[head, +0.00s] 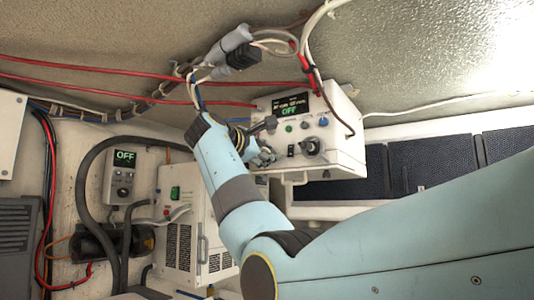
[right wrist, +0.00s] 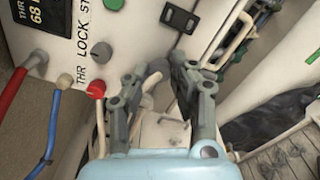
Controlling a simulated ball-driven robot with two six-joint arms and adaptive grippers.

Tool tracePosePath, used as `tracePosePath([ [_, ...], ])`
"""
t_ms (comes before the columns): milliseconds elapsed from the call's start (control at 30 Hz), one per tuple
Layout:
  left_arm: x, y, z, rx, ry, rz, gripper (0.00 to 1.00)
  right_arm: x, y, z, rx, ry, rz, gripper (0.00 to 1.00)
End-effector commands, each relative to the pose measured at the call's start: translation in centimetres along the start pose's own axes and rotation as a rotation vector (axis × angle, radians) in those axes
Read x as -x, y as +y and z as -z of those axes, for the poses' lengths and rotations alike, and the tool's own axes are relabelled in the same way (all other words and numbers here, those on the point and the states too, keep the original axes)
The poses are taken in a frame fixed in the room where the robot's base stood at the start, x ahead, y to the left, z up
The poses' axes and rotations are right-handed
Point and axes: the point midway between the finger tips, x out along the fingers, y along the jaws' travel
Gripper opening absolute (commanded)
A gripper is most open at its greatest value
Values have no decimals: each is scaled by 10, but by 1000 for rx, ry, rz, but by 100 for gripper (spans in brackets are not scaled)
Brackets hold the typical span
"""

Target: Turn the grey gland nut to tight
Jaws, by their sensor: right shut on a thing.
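The grey gland nut (right wrist: 154,73) seems to be the rounded grey piece between the fingers of my right gripper (right wrist: 157,82) in the right wrist view. It is small and partly covered by the fingers, so its marks and turn position cannot be read. My right gripper (head: 268,139) is shut on it at the left part of the front of the white control box (head: 341,155) in the head view. The nut cannot be made out clearly in the head view. My left gripper is not in view.
Red cables (head: 120,82) and a grey connector (head: 235,40) hang close above my forearm. A white vented unit (head: 178,230) and a second OFF panel (head: 122,178) stand left.

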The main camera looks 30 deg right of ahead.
Motion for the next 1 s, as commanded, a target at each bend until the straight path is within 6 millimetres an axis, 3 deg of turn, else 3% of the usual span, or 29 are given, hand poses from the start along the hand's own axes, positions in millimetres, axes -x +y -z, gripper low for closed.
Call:
tracePosePath([
  [467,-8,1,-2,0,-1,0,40,0,-2,1,-111,-1,2,0],
  [1000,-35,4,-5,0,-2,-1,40,0,-3,1,-592,-2,2,0],
])
